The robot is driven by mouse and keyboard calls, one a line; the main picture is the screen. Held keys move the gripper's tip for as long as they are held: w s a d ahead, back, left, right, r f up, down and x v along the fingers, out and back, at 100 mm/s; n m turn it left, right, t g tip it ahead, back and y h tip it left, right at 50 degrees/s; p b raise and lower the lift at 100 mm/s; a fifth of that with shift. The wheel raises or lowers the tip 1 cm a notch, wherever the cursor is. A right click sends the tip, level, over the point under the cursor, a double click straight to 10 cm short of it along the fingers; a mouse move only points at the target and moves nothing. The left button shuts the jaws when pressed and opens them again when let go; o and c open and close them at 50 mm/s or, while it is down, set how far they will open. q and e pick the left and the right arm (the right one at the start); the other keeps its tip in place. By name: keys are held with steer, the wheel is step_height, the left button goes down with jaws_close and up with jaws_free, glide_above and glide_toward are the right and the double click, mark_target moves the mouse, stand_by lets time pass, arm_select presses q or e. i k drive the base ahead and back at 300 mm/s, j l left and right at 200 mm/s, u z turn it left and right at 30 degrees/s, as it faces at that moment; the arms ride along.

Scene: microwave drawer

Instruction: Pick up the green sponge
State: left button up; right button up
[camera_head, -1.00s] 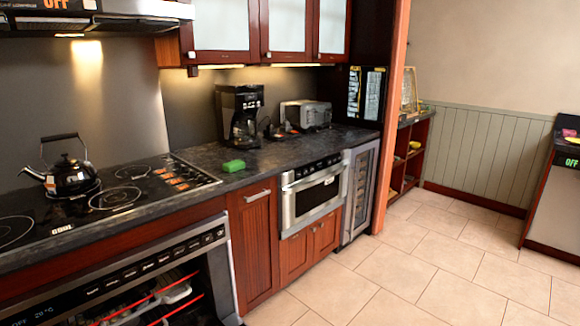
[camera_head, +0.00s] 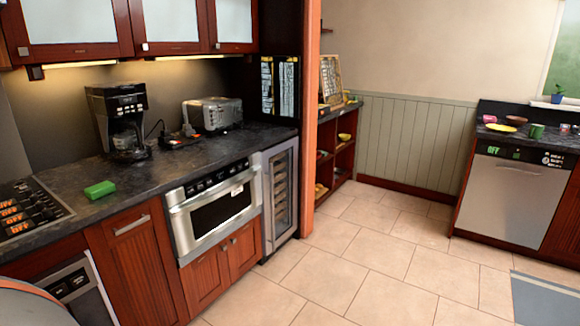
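The green sponge (camera_head: 100,190) lies flat on the dark countertop (camera_head: 160,177), near its front edge. It sits between the cooktop on the left and the coffee maker behind it. Nothing covers it and nothing touches it from above. Neither of my grippers shows in the view. A rounded grey piece at the lower left corner looks like part of my own body.
The cooktop (camera_head: 28,212) is at the left. A coffee maker (camera_head: 120,122) and a toaster (camera_head: 212,115) stand at the back of the counter. The microwave drawer (camera_head: 213,208) is shut below the counter.

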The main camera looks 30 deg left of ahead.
mark_target(105, 187)
steer(key=i+u, duration=0.25)
steer(key=i, duration=0.45)
steer(key=i+l+u, duration=0.2)
steer(key=i, duration=0.5)
steer(key=i+u, duration=0.25)
steer(key=u, duration=0.2)
steer(key=i+u, duration=0.3)
steer(key=u, duration=0.15)
steer(key=i+l+u, duration=0.2)
steer(key=u, duration=0.2)
steer(key=i+u, duration=0.2)
steer(key=u, duration=0.3)
steer(key=i+l+u, duration=0.1)
steer(key=u, duration=0.35)
steer(key=i+l+u, duration=0.2)
steer(key=u, duration=0.3)
